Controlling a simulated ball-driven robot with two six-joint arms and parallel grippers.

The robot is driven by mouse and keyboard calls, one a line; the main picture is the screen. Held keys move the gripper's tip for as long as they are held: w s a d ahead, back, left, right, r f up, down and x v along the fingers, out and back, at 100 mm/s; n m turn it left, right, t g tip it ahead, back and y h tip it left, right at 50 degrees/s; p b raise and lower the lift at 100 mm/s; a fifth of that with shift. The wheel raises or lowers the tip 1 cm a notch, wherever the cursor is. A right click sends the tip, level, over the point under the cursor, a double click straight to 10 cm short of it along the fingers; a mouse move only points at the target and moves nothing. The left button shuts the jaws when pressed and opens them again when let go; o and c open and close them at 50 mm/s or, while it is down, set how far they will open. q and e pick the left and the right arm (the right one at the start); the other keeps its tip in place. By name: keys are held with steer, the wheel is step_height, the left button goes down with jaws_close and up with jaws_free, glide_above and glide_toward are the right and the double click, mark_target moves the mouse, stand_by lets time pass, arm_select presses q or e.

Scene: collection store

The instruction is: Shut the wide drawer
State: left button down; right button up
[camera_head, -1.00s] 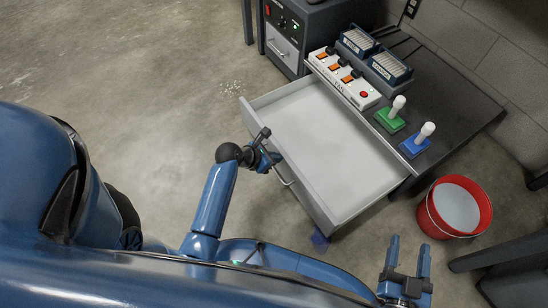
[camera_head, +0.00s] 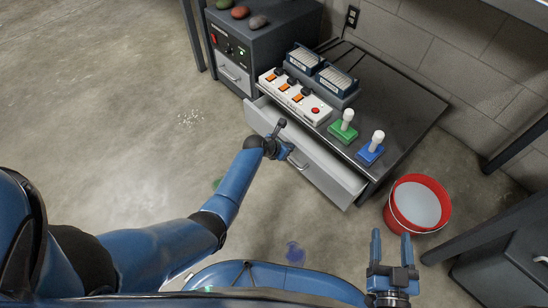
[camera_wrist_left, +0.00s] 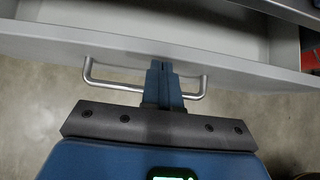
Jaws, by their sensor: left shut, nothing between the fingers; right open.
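The wide drawer (camera_head: 333,178) is grey with a metal bar handle on its front. It is partly open under the dark table top, with a narrow strip of its inside showing. In the left wrist view its front (camera_wrist_left: 60,48) and handle (camera_wrist_left: 110,86) lie close ahead. My left gripper (camera_head: 281,126) is shut and empty, its fingertips at the drawer front near the handle. In the left wrist view the shut fingers (camera_wrist_left: 161,68) overlap the handle bar; I cannot tell whether they touch it. My right gripper (camera_head: 391,238) is open and empty, away from the drawer at the lower right.
On the table top (camera_head: 400,125) stand a white switch box (camera_head: 295,95), two dark racks, a green-based stamp (camera_head: 343,130) and a blue-based stamp (camera_head: 371,150). A red bucket (camera_head: 395,212) stands on the floor at right. A dark cabinet (camera_head: 262,50) adjoins at left. Floor before the drawer is clear.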

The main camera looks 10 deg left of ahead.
arm_select(q)
steer(key=shift+w+d+b, duration=0.35)
steer(key=shift+w+d, duration=0.45)
steer(key=shift+w, duration=0.25)
steer(key=shift+w+d+b, duration=0.35)
steer(key=shift+w+d, duration=0.4)
steer(key=shift+w, duration=0.25)
